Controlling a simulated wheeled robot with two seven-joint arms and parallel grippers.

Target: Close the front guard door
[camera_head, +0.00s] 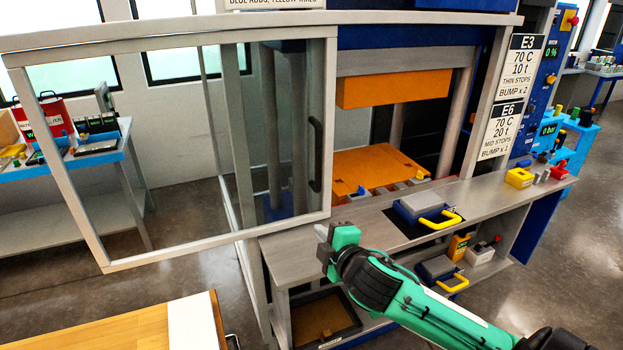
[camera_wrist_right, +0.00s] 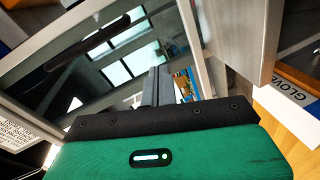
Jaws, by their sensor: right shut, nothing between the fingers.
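The front guard door (camera_head: 220,241) is a pale-framed clear panel standing to the left of the press opening, so the orange lower platen (camera_head: 375,166) and upper platen (camera_head: 393,88) are uncovered. Its black upright handle (camera_head: 316,155) is on its right side and also shows in the right wrist view (camera_wrist_right: 86,47). My right gripper (camera_head: 323,243) is just below the door's lower right corner, near the left end of the metal ledge. Its fingers (camera_wrist_right: 157,86) are shut and empty, apart from the handle. I cannot tell whether they touch the frame. My left gripper is not in view.
On the metal ledge (camera_head: 300,250) sits a grey block with a yellow handle (camera_head: 440,219). A lower shelf holds a similar block (camera_head: 450,284) and a black tray (camera_head: 322,318). A wooden-topped table (camera_head: 130,330) is at the lower left. A blue bench (camera_head: 70,160) stands behind the door.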

